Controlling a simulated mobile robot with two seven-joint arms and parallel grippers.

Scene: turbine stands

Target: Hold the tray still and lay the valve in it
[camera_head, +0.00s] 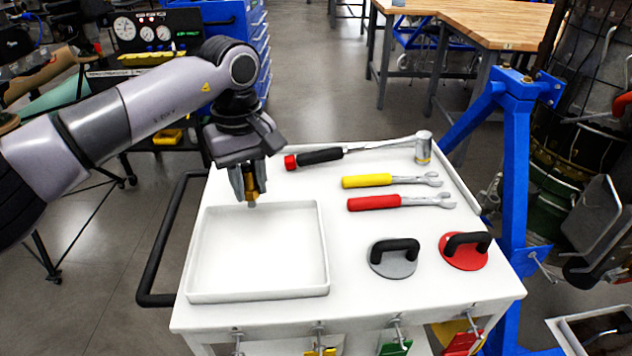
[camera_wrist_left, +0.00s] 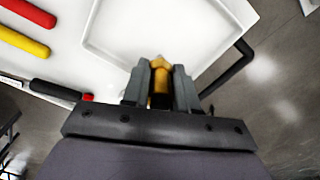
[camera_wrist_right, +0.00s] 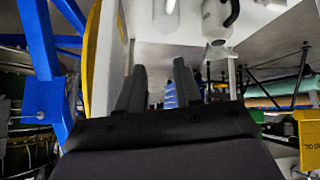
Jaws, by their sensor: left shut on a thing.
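The white shallow tray (camera_head: 258,255) lies empty on the left part of the white cart top. It also shows in the left wrist view (camera_wrist_left: 150,30), beyond the fingers. My left gripper (camera_head: 250,192) is shut on a small brass-coloured valve (camera_head: 254,188) and points down over the tray's far edge. The valve (camera_wrist_left: 160,78) sits upright between the fingers in the left wrist view, its lower part dark. It appears above the tray, not touching its floor. My right gripper (camera_wrist_right: 158,75) shows only in its wrist view, with its fingers apart and nothing between them.
A hammer (camera_head: 350,150), a yellow wrench (camera_head: 390,180) and a red wrench (camera_head: 400,201) lie behind and right of the tray. A grey suction cup (camera_head: 391,264) and a red one (camera_head: 463,257) stand at the right. A blue post (camera_head: 514,170) rises beside the cart.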

